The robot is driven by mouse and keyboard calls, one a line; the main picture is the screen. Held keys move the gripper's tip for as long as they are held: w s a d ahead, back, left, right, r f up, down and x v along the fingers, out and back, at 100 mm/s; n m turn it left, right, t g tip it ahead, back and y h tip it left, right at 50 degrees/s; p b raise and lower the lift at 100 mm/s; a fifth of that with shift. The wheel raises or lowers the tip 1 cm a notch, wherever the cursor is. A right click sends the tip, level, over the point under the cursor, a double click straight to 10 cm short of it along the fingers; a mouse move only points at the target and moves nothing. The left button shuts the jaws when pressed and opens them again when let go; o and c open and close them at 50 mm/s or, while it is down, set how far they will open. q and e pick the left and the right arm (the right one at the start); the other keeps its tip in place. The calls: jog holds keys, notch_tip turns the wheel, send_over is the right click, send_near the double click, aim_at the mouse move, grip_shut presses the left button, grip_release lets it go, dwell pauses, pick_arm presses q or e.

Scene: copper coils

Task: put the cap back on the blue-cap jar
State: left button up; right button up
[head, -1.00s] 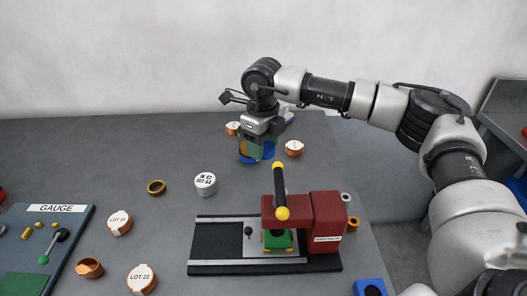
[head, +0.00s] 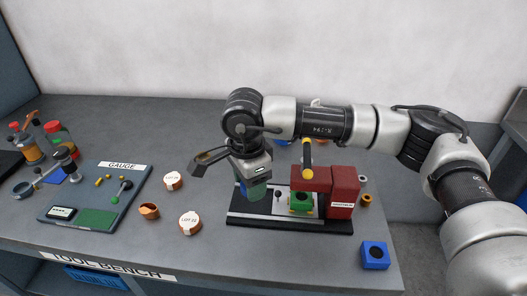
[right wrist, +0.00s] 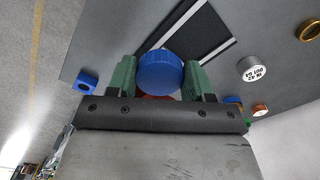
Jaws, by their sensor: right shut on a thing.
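My right gripper (head: 252,190) points down over the left end of the press's dark base in the head view. In the right wrist view its two green fingers (right wrist: 158,75) are shut on a round, ridged blue cap (right wrist: 158,70). Whether anything hangs under the cap is hidden. I cannot make out the open blue-cap jar for certain. A red-capped jar (head: 58,133) and a jar with amber contents (head: 26,150) stand at the back left. My left gripper is not in view.
The red press (head: 342,190) with its upright yellow-and-black lever is just right of the gripper. A gauge board (head: 85,200), labelled copper coils (head: 189,222) and an open coil (head: 149,210) lie to the left. A blue block (head: 376,256) sits at the front right.

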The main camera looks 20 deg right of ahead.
jog(key=s+f+n, duration=0.3)
jog(key=n, duration=0.2)
jog(key=s+d+f+n+b, duration=0.1)
jog(key=s+f+n, duration=0.3)
jog(key=n, duration=0.2)
jog(key=s+f+n+b, duration=0.1)
jog(key=s+f+n, duration=0.2)
jog(key=s+n, duration=0.1)
jog(key=shift+s+d+f+n, duration=0.25)
jog(key=shift+f+n, duration=0.15)
jog(key=shift+n, duration=0.3)
jog(key=d+f+b, duration=0.2)
jog(key=d, duration=0.1)
jog(key=d+f+b, duration=0.1)
jog(key=shift+w+d, duration=0.1)
jog(key=shift+d, duration=0.3)
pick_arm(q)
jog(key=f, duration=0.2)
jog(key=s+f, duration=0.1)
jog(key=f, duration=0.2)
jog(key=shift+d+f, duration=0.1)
